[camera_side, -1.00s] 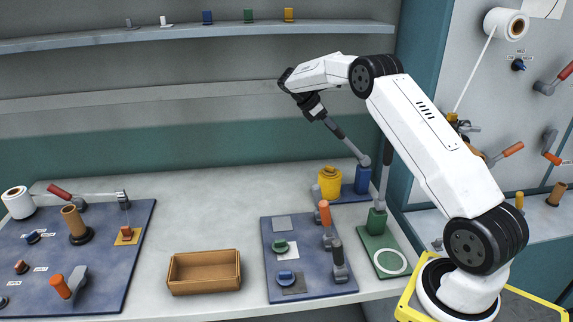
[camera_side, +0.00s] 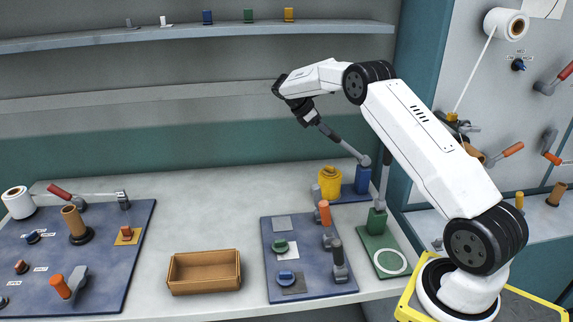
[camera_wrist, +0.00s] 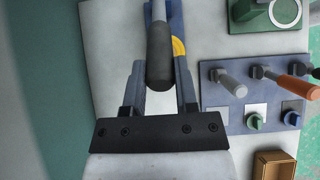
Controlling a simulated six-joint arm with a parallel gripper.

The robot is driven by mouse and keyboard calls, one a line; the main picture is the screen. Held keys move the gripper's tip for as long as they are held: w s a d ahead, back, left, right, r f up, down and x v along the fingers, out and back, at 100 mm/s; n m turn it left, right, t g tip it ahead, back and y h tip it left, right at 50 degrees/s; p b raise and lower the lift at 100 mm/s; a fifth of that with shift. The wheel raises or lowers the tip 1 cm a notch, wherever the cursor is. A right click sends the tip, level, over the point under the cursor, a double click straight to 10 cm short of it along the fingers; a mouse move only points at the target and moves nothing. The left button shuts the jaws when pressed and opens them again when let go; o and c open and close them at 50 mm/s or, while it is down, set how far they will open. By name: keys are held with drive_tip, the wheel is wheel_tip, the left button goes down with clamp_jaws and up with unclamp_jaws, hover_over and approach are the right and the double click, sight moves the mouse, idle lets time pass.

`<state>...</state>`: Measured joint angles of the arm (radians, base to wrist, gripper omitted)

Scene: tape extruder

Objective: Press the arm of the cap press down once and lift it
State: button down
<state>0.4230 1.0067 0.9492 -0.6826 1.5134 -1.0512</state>
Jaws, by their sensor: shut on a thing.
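The cap press is a blue post (camera_side: 362,180) on a blue base at the back right of the bench, with a grey arm (camera_side: 348,149) hinged at its top. The press arm slants up and left from the post to a dark handle. My gripper (camera_side: 308,115) is at the handle's upper end, high above the bench. In the wrist view, my gripper (camera_wrist: 160,82) has its two fingers on either side of the dark handle (camera_wrist: 159,55), shut on it. A yellow pot (camera_side: 329,182) stands beside the post, under the press arm, clear of it.
A green-based post (camera_side: 377,222) stands just right of the press. In front is a blue board (camera_side: 290,232) with small levers and knobs. A brown open box (camera_side: 204,272) and another blue board (camera_side: 135,255) lie left. The back middle of the bench is clear.

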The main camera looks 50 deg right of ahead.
drive_tip(key=shift+w+a+f, duration=0.4)
drive_tip(key=shift+f, duration=0.35)
drive_tip(key=shift+w+a+f, duration=0.4)
drive_tip(key=shift+f, duration=0.3)
drive_tip(key=shift+w+a+f, duration=0.25)
drive_tip(key=shift+f, duration=0.65)
drive_tip(key=shift+w+a+f, duration=0.25)
drive_tip(key=shift+w+f, duration=0.05)
drive_tip(key=shift+f, duration=0.55)
drive_tip(key=shift+w+a+f, duration=0.25)
drive_tip(key=shift+f, duration=0.65)
drive_tip(key=shift+w+a+f, duration=0.15)
drive_tip(key=shift+f, duration=1.45)
drive_tip(key=shift+c, duration=1.5)
unclamp_jaws()
